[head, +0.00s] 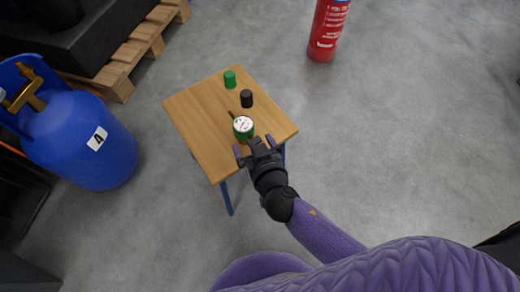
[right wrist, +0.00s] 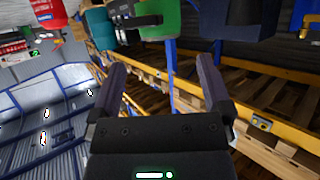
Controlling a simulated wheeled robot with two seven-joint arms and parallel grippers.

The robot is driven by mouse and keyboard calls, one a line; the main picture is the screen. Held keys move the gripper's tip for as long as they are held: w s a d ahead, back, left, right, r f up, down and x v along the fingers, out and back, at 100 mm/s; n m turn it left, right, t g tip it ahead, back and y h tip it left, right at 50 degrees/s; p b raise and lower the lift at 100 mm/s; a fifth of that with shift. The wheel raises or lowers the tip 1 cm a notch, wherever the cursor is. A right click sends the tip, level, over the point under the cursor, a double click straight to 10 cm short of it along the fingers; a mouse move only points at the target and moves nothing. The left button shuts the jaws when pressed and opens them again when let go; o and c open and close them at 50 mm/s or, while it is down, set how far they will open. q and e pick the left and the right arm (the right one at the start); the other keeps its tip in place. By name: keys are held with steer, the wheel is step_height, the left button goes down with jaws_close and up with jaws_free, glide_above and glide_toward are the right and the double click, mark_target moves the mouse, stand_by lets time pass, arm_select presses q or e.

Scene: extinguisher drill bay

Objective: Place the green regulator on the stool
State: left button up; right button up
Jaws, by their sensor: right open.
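The green regulator (head: 243,128) has a round white gauge face and a short dark stem. In the head view it appears to rest on the wooden top of the stool (head: 205,135), near its front right part. My right gripper (head: 257,149) is open at the stool's front edge, just on the near side of the regulator, with no grip on it. In the right wrist view the open fingers of my right gripper (right wrist: 163,85) show nothing held between them. My left gripper is not in view.
A green cap-like cylinder (head: 230,79) and a black one (head: 246,98) stand on the stool behind the regulator. A blue gas cylinder (head: 75,140) is at left, a wooden pallet (head: 140,45) behind it, a red extinguisher (head: 327,30) at the back. Grey floor is clear at right.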

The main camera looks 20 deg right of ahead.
steer(key=v, duration=0.4)
steer(key=shift+s+r+p, duration=0.1)
steer(key=shift+s+p, duration=0.2)
steer(key=shift+p, duration=0.05)
stand_by(0.3)
stand_by(0.4)
